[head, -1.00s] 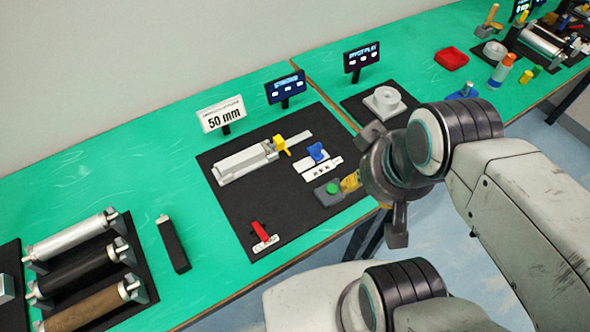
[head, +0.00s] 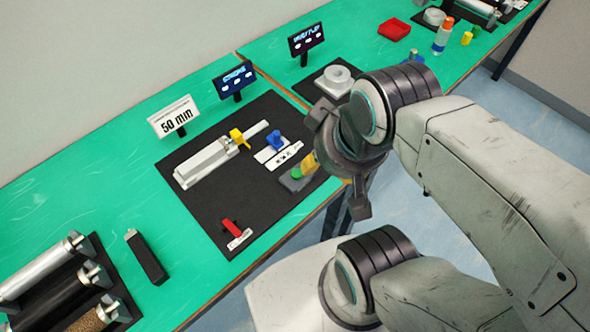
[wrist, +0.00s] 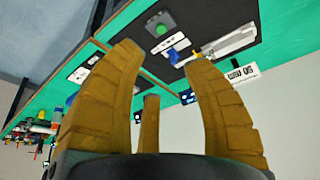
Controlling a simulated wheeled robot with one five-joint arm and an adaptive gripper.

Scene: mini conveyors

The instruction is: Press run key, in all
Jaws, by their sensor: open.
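A green round key (head: 297,173) sits on a small grey box (head: 292,182) at the front right of the black board (head: 215,205). In the wrist view the green key (wrist: 160,30) shows beyond my fingers, near the top. My gripper (wrist: 162,60) is open and empty, its yellow fingers spread. In the head view a yellow finger of my gripper (head: 310,162) appears just right of the green key. I cannot tell from these frames whether it touches.
A blue lever (head: 276,142), a white conveyor (head: 205,164) with a yellow part and a red switch (head: 231,228) share the board. A "50 mm" sign (head: 174,117) and a small display (head: 234,79) stand behind. Rollers (head: 45,268) lie at left.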

